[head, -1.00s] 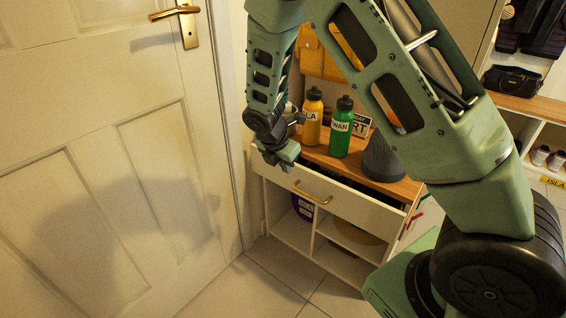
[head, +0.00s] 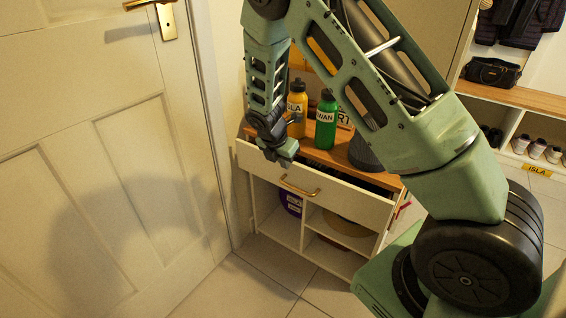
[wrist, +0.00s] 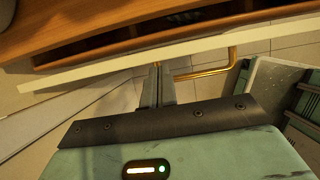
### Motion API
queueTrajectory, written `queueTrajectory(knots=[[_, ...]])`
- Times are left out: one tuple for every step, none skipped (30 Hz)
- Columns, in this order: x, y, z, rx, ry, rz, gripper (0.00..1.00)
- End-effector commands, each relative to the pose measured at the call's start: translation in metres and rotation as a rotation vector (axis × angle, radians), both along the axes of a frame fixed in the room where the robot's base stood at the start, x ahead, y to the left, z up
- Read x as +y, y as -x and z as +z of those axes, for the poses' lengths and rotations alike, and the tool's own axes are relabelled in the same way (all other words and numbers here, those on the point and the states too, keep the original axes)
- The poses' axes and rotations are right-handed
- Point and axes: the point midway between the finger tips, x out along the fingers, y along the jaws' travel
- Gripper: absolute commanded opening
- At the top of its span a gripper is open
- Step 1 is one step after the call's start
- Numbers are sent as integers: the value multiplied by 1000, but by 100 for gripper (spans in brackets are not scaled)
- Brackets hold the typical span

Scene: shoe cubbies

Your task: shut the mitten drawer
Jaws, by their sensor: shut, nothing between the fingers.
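The mitten drawer has a white front (head: 335,197) with a brass handle (head: 300,187). It stands partly open below the wooden top of the cabinet, with a dark gap behind its front. In the wrist view the top edge of the drawer front (wrist: 100,73) runs slantwise, with the gap above it and the brass handle (wrist: 234,58) to the right. My gripper (head: 284,159) is shut and empty, at the drawer front, left of the handle. In the wrist view its fingertips (wrist: 156,70) are close against the outer side of the front; contact is not clear.
A yellow bottle (head: 297,108), a green bottle (head: 326,120) and a dark grey ribbed object (head: 362,152) stand on the cabinet top (head: 343,155). Open cubbies with a purple item (head: 291,198) are below. A white door (head: 95,170) is close on the left.

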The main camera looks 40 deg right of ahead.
Motion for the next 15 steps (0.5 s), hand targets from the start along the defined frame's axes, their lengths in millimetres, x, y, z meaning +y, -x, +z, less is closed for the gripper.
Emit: queueTrajectory(knots=[[-4,-1,2,0,0,-2,0],[-8,-2,2,1,0,-4,0],[-14,-4,3,2,1,-5,0],[-19,-6,4,2,1,-6,0],[-24,-8,4,1,2,-6,0],[-30,-10,4,2,1,-4,0],[-34,-11,3,2,1,-4,0],[-37,-13,3,2,0,-4,0],[-40,-14,3,1,-1,-4,0],[-42,-15,2,1,-1,-2,0],[-44,-15,1,1,-1,-1,0],[-45,-16,1,1,0,-1,0],[-45,-16,0,1,0,-1,0],[-46,-16,0,0,1,-1,0],[-46,-16,0,-1,1,-1,0]])
